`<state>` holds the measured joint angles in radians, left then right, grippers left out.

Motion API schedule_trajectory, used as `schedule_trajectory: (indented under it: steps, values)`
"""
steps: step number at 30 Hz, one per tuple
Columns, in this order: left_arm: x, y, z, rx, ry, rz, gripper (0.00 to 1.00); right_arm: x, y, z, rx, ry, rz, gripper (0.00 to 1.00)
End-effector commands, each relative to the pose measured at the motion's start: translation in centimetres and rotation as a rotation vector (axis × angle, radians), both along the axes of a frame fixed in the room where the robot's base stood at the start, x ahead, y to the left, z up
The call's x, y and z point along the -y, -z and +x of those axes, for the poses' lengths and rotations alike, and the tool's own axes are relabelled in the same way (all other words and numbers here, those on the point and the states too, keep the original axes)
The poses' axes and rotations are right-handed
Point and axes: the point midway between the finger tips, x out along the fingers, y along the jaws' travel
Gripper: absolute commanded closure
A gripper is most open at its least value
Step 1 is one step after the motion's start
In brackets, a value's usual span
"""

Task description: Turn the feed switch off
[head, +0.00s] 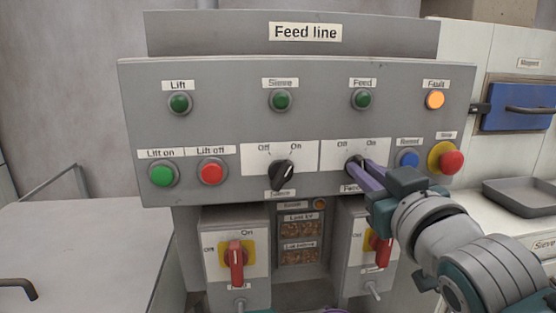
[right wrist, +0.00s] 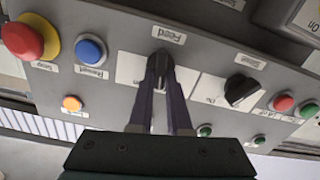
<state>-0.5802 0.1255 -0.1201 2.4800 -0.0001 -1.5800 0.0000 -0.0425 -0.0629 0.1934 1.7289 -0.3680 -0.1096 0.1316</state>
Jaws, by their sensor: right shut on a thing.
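The feed switch (head: 354,163) is a black rotary knob on a white plate marked Off at left and On at right, on the grey Feed line panel. My right gripper (head: 365,172) reaches it from the lower right, its purple fingers shut on the knob. The right wrist view shows the knob (right wrist: 158,64) between the two fingertips (right wrist: 159,80). The fingers partly cover the knob, so I cannot tell clearly where it points. A thin purple sliver at the head view's bottom edge may be my left gripper; its fingers cannot be made out.
A similar black knob (head: 283,174) is to the left, turned toward On. A blue button (head: 409,159) and a red stop button (head: 450,161) sit close right. Red-handled switches (head: 236,262) are below. A grey tray (head: 522,197) lies on the right counter.

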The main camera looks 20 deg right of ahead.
Motion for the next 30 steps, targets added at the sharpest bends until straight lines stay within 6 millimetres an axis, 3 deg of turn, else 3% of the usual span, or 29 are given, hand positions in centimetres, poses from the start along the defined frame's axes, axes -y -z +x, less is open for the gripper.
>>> schedule_trajectory:
  steps: [12,30]
  values:
    - [0.01,-0.57,0.01,0.000,0.000,0.000,0.50,-0.22,0.03,0.06,-0.064,0.000,-0.270,1.00]
    - [0.26,-0.66,0.02,0.001,-0.007,-0.010,0.50,-0.28,0.09,0.08,-0.083,0.000,-0.351,1.00]
